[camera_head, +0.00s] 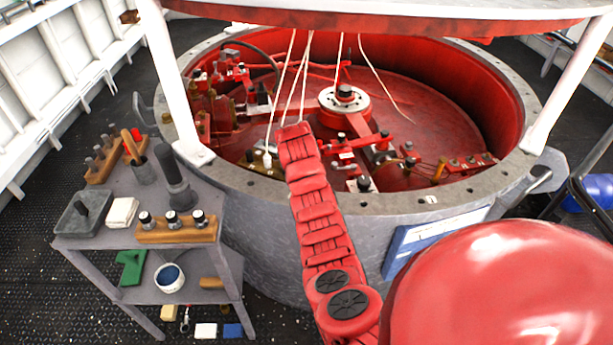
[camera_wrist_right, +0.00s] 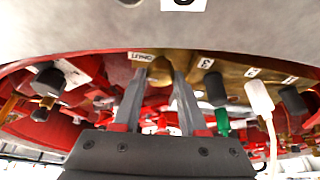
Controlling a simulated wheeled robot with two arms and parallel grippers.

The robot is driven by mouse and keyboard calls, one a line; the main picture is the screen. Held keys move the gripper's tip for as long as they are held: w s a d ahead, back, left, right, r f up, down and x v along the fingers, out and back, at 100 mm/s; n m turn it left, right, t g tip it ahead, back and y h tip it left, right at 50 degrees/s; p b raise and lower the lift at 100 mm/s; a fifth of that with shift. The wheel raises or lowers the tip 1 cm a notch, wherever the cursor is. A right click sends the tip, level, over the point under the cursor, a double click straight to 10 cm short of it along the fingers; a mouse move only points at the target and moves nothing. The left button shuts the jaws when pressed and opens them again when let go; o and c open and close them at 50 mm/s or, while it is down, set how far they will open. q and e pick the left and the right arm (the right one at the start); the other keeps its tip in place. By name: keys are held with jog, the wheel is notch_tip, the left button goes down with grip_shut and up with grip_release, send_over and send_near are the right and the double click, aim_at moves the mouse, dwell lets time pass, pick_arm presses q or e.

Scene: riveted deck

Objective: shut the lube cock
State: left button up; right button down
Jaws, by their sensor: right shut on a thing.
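A brass-coloured piece (camera_wrist_right: 165,64), which I take to be the lube cock, sits between the fingertips of my right gripper (camera_wrist_right: 160,72) in the right wrist view. The gripper is shut on it. A small white label (camera_wrist_right: 140,57) with upside-down lettering is beside it. The lever's angle is hard to make out behind the fingers. In the head view my red right arm reaches over the near rim of the round red-lined well, and its hand and the cock are hidden there. My left gripper is not in view.
To the right of the gripper, a brass block (camera_wrist_right: 238,85) carries numbered labels, black plugs and a white plug (camera_wrist_right: 260,97) on a cord. White cords (camera_head: 296,80) hang into the well (camera_head: 470,130). A grey tool cart (camera_head: 95,230) stands left of it.

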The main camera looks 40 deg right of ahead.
jog(key=shift+f, duration=0.1)
jog(key=shift+c, duration=2.2)
grip_release()
jog(key=shift+r, duration=0.2)
jog(key=p+v, duration=0.6)
jog(key=v, duration=1.1)
